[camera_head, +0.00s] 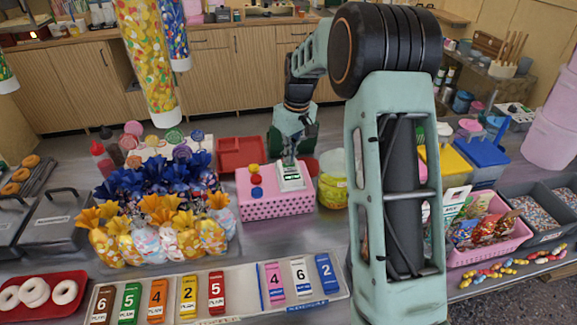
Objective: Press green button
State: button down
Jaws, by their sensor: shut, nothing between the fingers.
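A pink box with a dotted front (275,206) stands on the metal counter near the middle. On its top left are a yellow button (253,168), a red button (256,180) and a blue button (257,192) in a row. A small pale device with a greenish face (290,177) sits on the box to their right. My gripper (289,160) is shut and empty, pointing down over the back of this device. I cannot tell whether its fingertips touch it. I cannot make out a separate green button; the gripper hides part of the device.
Bags with blue and yellow ties (160,238) crowd the left side. A yellow-green tub (333,190) stands close right of the box, and a red tray (241,153) lies behind. Numbered bars fill a front tray (245,308). A pink basket (478,250) is right.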

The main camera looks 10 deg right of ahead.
jog(key=shift+f, duration=0.3)
jog(key=shift+r, duration=0.1)
notch_tip(320, 180, up, 8)
jog(key=p, duration=0.5)
dwell(0.4)
